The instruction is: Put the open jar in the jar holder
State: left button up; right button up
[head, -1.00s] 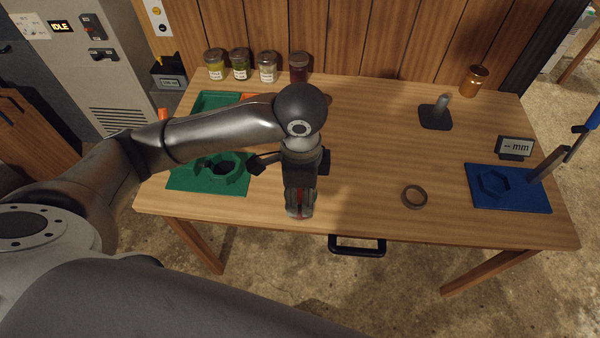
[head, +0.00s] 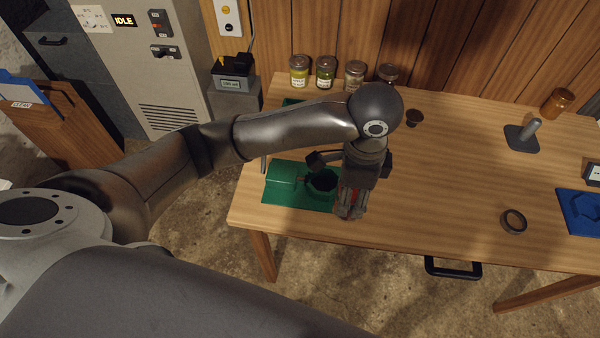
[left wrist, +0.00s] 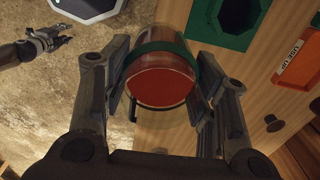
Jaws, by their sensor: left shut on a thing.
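My left gripper (head: 350,208) is shut on a glass jar with red contents (left wrist: 160,85), held between the fingers in the left wrist view. A green band shows around the jar in that view. In the head view the gripper hides most of the jar. The green holder with a dark hexagonal opening (head: 286,180) lies at the table's left front, just left of the gripper. Whether the jar is over the holder's edge or beside it is unclear. My right gripper (left wrist: 62,38) shows small at the upper left of the wrist view; its fingers are too small to judge.
Several filled jars (head: 325,72) stand along the back wall. The table's middle is clear.

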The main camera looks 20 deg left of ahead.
pick_arm(q)
jog(key=shift+w+a, duration=0.2)
jog(key=shift+w+a+f+p, duration=0.4)
jog(key=shift+w+a+f, duration=1.2)
jog(key=shift+f, duration=0.55)
jog(key=shift+w+a+f+p, duration=0.35)
jog(key=shift+w+a+f, duration=0.9)
jog(key=shift+w+f, duration=0.8)
jog(key=shift+w+a+f+p, duration=0.4)
jog(key=shift+w+a+f, duration=1.1)
jog(key=shift+f, duration=0.8)
jog(key=shift+d, duration=0.1)
pick_arm(e)
notch_tip(320, 180, up, 2)
jog(key=shift+r, duration=0.1)
jog(key=shift+d, duration=0.2)
pick_arm(q)
jog(key=o, duration=1)
jog(key=shift+f, duration=0.15)
jog(key=shift+c, duration=0.2)
jog(key=o, duration=0.4)
jog(key=shift+c, duration=0.2)
pick_arm(e)
jog(key=shift+d, duration=0.25)
